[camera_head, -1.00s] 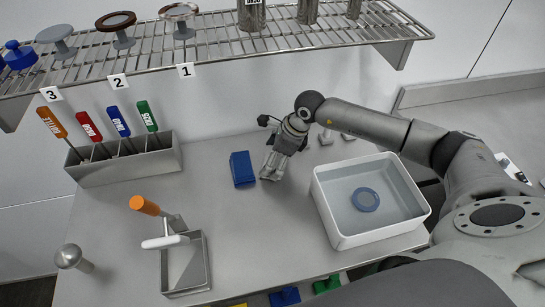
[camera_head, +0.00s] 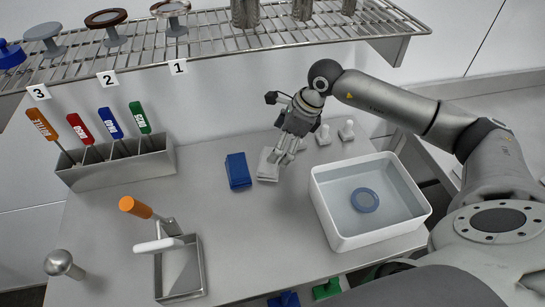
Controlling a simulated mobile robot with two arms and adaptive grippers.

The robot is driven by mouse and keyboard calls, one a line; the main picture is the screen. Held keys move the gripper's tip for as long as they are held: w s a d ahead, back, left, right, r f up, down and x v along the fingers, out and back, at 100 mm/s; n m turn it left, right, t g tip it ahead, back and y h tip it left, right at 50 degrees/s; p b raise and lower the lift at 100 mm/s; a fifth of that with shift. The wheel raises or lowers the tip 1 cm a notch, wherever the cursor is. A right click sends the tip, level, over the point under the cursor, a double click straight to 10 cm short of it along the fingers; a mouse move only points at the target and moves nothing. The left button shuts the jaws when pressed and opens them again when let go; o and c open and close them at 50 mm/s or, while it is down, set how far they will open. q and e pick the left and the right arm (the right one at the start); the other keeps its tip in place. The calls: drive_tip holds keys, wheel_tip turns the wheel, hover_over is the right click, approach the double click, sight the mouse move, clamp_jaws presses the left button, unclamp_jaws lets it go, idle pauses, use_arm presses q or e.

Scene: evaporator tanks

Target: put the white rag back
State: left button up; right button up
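The white rag (camera_head: 267,166) is a small pale folded piece on the grey table, just right of the blue block-shaped rag (camera_head: 238,171). My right gripper (camera_head: 283,159) is above the white rag and at its right edge, pointing down. Its fingers look parted, with nothing clearly between them. They hide part of the rag, and I cannot tell whether they still touch it. My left gripper is not in view.
A white basin (camera_head: 330,211) holding a blue-rimmed disc (camera_head: 365,200) stands to the right. Two small white knobs (camera_head: 323,135) are behind. A metal holder (camera_head: 120,166) with coloured-handled tools and a metal frame (camera_head: 181,271) are left. A wire shelf (camera_head: 215,37) hangs above.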

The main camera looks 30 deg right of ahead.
drive_tip(key=shift+b+v, duration=0.3)
drive_tip(key=shift+v, duration=1.75)
drive_tip(key=shift+f, duration=0.1)
